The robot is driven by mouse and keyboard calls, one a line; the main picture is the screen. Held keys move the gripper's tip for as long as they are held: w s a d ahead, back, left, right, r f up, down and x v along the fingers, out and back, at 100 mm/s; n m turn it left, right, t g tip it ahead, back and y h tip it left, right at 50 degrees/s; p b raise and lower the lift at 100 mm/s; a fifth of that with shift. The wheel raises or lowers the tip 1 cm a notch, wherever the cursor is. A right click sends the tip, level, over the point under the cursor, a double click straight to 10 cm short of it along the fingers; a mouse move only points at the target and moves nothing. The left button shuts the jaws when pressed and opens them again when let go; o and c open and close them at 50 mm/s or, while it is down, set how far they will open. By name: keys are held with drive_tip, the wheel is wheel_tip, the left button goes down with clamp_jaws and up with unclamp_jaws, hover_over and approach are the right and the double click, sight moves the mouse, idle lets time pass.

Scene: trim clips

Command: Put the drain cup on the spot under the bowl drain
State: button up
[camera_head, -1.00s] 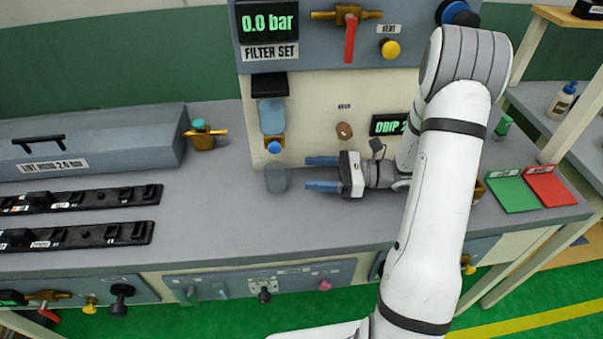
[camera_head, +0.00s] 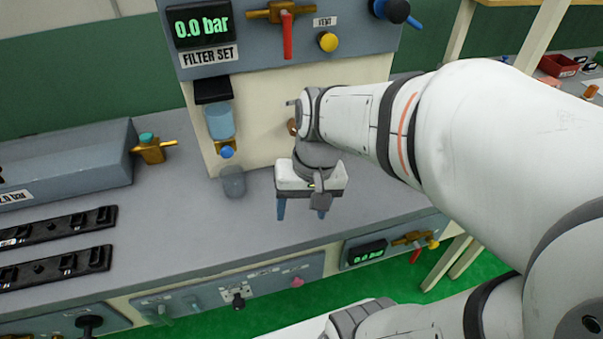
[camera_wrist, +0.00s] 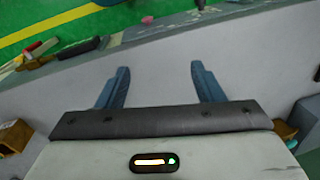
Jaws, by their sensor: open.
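The drain cup (camera_head: 233,182) is a small translucent grey cup standing upright on the grey bench. It is below the filter bowl (camera_head: 220,121), a clear bluish bowl with a brass drain and blue knob (camera_head: 227,152). The cup looks roughly under the drain; a marked spot beneath it cannot be made out. My gripper (camera_head: 300,213) is to the right of the cup and apart from it, its blue fingers pointing down toward the bench front. In the wrist view the fingers (camera_wrist: 157,88) are spread with nothing between them.
The filter panel (camera_head: 290,95) with a 0.0 bar display, red lever and yellow vent knob rises behind the bench. A brass valve (camera_head: 152,149) and black clip rails (camera_head: 55,250) lie to the left. The bench (camera_head: 190,225) in front of the cup is clear.

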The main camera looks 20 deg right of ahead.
drive_tip(key=shift+s+d+r+n+t+h, duration=0.1)
drive_tip(key=shift+d+r+n+t+h, duration=0.7)
drive_tip(key=shift+d+r+n+t, duration=0.25)
drive_tip(key=shift+a, duration=0.1)
drive_tip(key=shift+r, duration=0.2)
